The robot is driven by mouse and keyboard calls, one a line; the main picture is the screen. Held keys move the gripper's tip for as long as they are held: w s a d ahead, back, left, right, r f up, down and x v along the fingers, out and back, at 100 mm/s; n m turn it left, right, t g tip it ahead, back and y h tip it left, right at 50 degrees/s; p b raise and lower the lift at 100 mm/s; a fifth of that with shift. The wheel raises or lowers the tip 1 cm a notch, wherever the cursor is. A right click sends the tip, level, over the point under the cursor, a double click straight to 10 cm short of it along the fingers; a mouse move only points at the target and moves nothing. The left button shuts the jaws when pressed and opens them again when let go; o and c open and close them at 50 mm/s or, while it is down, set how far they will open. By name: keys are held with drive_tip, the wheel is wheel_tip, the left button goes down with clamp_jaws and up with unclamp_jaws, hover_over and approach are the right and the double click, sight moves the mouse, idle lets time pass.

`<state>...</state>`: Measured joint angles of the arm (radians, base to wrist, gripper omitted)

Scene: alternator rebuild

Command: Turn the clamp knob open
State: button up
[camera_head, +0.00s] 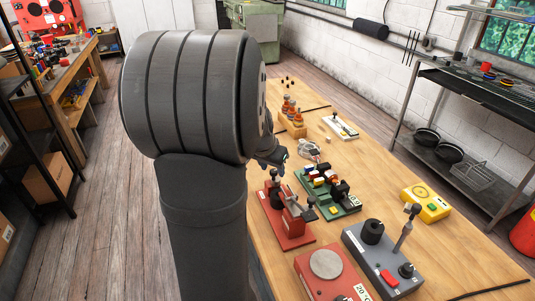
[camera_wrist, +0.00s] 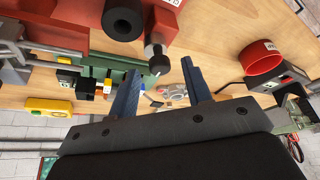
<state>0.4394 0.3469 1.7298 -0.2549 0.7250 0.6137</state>
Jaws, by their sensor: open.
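A red clamp fixture (camera_head: 285,228) with black knobs and a metal post stands on the wooden bench, right of my arm in the head view. It also shows along the top of the wrist view (camera_wrist: 167,18). I cannot tell which is the clamp knob. My gripper (camera_wrist: 160,67) is open, its blue-grey fingers apart with nothing gripped. In the head view it is partly hidden behind my arm.
A green board (camera_head: 335,208) with coloured blocks lies beside the fixture. A grey joystick box (camera_head: 357,245), a red box with a round plate (camera_head: 318,290) and a yellow box (camera_head: 426,210) crowd the bench's near side. A red cup (camera_wrist: 262,62) shows in the wrist view.

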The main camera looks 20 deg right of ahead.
drive_tip(key=v, duration=1.7)
drive_tip(key=shift+f, duration=0.2)
drive_tip(key=x, duration=1.7)
drive_tip(key=shift+w+d+f, duration=0.1)
